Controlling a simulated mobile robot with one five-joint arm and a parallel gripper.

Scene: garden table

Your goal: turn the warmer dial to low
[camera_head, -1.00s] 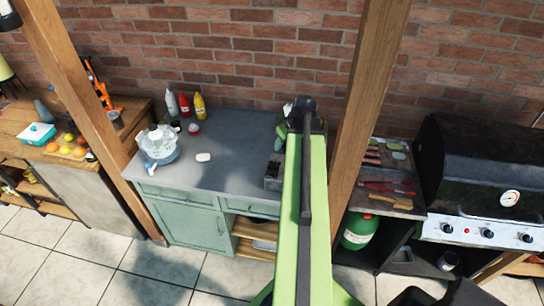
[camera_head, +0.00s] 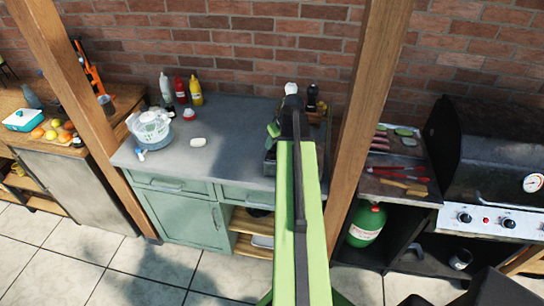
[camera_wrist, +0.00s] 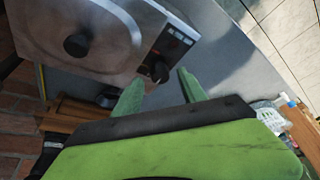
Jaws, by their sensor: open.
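The warmer is a grey metal box with a black round knob (camera_wrist: 78,45) on its lid, filling the upper left of the wrist view. Its dial (camera_wrist: 158,70) is a small black knob on a dark panel with a small display or label above it. My gripper (camera_wrist: 161,78) is open, its two green fingers pointing at the panel. The dial appears between the fingertips, nearer the left one; I cannot tell whether they touch. The dial's setting is not readable. In the head view my green arm hides most of the warmer (camera_head: 269,168) and my gripper.
The grey counter (camera_head: 235,150) is clear left of the warmer. A wooden post (camera_head: 365,120) rises close right of my arm. A grill (camera_head: 490,165) stands at far right.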

